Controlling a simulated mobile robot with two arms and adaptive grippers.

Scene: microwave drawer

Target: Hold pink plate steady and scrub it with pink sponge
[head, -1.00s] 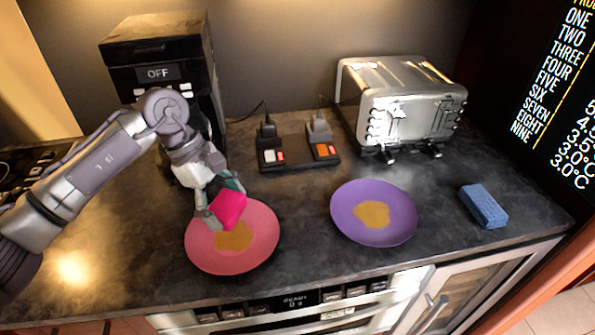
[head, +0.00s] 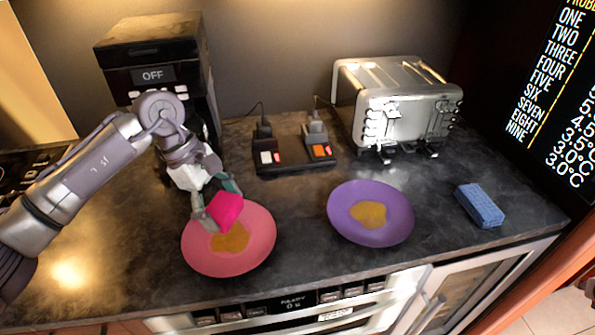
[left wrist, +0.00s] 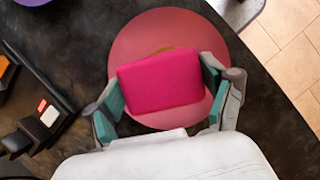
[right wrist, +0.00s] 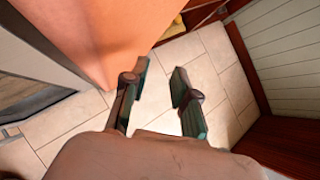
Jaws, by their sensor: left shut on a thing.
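The pink plate (head: 255,252) lies on the dark counter at the left, with a yellow-brown stain (head: 230,238) on it. My left gripper (head: 217,208) is shut on the pink sponge (head: 225,210), which is tilted over the plate's back part. I cannot tell whether the sponge touches the plate. In the left wrist view the sponge (left wrist: 160,80) sits between the two fingers and hides most of the stain on the plate (left wrist: 150,30). My right gripper (right wrist: 160,78) shows only in the right wrist view, open and empty over the tiled floor, away from the plate.
A purple plate (head: 397,212) with a similar stain lies to the right, and a blue sponge (head: 480,205) lies beyond it. A coffee machine (head: 160,55), a power strip (head: 295,160) and a toaster (head: 400,105) stand along the back. Bare counter separates the plates.

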